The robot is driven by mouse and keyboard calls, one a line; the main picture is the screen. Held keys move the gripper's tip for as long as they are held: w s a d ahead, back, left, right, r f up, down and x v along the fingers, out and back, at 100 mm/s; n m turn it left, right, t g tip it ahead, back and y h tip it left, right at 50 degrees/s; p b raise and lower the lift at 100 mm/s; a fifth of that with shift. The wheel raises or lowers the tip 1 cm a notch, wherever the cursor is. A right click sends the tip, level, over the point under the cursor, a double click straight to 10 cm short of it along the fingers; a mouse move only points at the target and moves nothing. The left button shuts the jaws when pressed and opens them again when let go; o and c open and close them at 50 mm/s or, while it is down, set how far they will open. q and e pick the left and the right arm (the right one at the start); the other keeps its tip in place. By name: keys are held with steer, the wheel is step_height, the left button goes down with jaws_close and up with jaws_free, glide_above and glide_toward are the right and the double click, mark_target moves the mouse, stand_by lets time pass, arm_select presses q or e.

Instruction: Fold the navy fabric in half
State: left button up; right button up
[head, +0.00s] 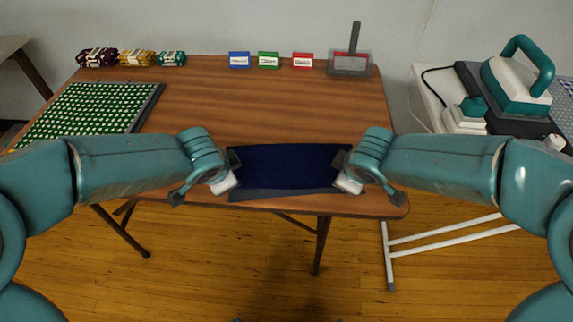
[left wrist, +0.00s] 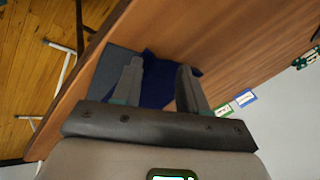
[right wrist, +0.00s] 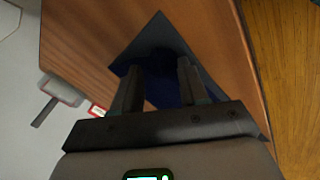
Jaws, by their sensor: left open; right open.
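The navy fabric (head: 285,166) lies near the front edge of the table, over a dark grey-blue mat or cloth layer (head: 280,194) that shows along its front side. My left gripper (head: 232,170) is at the fabric's left end, and my right gripper (head: 345,172) is at its right end. In the left wrist view the navy fabric (left wrist: 156,88) shows between and beyond my two parted fingers. In the right wrist view the navy fabric (right wrist: 163,88) lies in shadow between the parted fingers. Both grippers are open. Whether the fingertips touch the fabric cannot be told.
The wooden table (head: 220,100) is clear behind the fabric. A green dotted fabric (head: 85,110) lies at the left. An iron (head: 518,78) stands at the right.

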arm_select(q)
steer(key=shift+s+f, duration=0.1)
steer(key=shift+f, duration=0.05)
arm_select(e)
steer(key=shift+s+f, duration=0.1)
steer(key=shift+f, duration=0.05)
arm_select(q)
steer(key=v, duration=0.2)
steer(key=shift+r, duration=0.5)
arm_select(e)
steer(key=v, duration=0.2)
steer(key=shift+r, duration=0.5)
arm_select(q)
steer(key=s+v, duration=0.1)
steer(key=v, duration=0.6)
steer(key=shift+s, duration=0.2)
arm_select(e)
steer(key=s+v, duration=0.1)
steer(key=v, duration=0.6)
steer(key=shift+s, duration=0.2)
